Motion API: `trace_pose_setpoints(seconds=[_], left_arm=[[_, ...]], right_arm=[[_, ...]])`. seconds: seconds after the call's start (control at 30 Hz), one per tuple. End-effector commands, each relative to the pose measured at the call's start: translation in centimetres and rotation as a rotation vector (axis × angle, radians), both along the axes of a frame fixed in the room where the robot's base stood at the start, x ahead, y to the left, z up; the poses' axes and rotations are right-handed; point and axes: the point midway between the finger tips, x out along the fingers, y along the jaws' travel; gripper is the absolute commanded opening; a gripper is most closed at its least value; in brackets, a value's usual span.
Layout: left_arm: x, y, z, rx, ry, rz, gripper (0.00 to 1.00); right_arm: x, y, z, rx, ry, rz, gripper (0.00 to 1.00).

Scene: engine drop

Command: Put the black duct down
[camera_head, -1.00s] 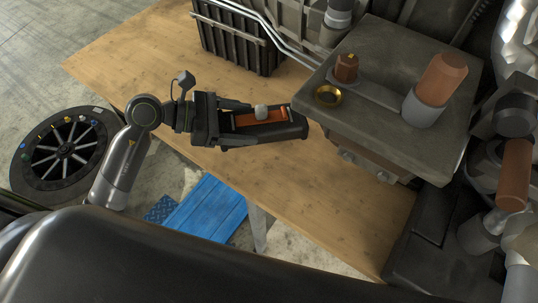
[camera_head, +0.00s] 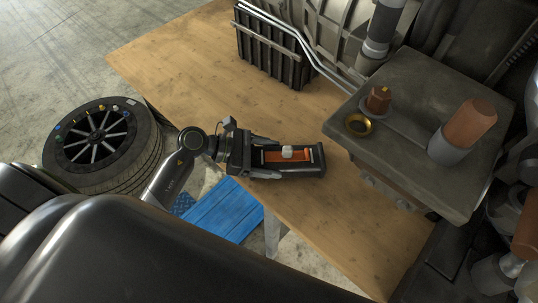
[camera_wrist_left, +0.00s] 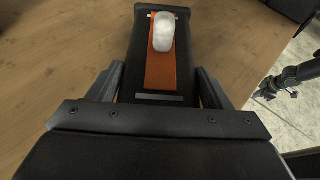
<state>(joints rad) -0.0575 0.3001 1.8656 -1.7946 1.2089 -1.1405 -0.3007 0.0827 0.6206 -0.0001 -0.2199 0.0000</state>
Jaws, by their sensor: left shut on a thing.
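The black duct (camera_head: 319,150) is a dark rectangular piece with an orange strip (camera_head: 270,156) and a pale rounded knob (camera_head: 287,152) on top. My left gripper (camera_head: 268,158) is shut on its near end, at the left edge of the wooden table (camera_head: 190,60). In the left wrist view the duct (camera_wrist_left: 190,60) lies between the two fingers (camera_wrist_left: 158,85) and extends away over the wood. Whether its underside touches the table cannot be told.
A grey engine block (camera_head: 425,95) with copper and brass fittings stands right of the duct. A black ribbed crate (camera_head: 270,55) stands at the back. A wheel (camera_head: 100,145) and a blue step (camera_head: 225,210) are on the floor at left. Bare wood lies in front and behind.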

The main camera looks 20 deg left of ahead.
Motion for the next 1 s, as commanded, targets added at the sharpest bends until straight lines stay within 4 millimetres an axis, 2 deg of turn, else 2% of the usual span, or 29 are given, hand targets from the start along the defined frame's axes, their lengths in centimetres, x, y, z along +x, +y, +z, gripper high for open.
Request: trace_pose_setpoints(seconds=[0.17,0.2,0.37,0.77,1.0], left_arm=[[0.1,0.0,-0.2,-0.003,-0.003,-0.001,0.05],[0.0,0.0,-0.3,0.0,-0.001,0.0,0.74],[0.0,0.0,-0.2,0.0,0.0,0.0,0.94],[0.0,0.0,0.3,0.0,0.0,0.0,0.94],[-1.2,2.7,0.9,0.007,0.0,-0.001,0.94]], right_arm=[[0.0,0.0,-0.4,0.0,-0.001,0.0,0.0],[0.1,0.0,-0.5,0.0,-0.001,0.0,0.0],[0.1,0.2,-0.4,0.002,-0.001,-0.001,0.0],[0.1,0.4,0.3,0.005,-0.001,-0.001,0.0],[0.1,0.4,-1.2,0.005,-0.001,-0.001,0.0]])
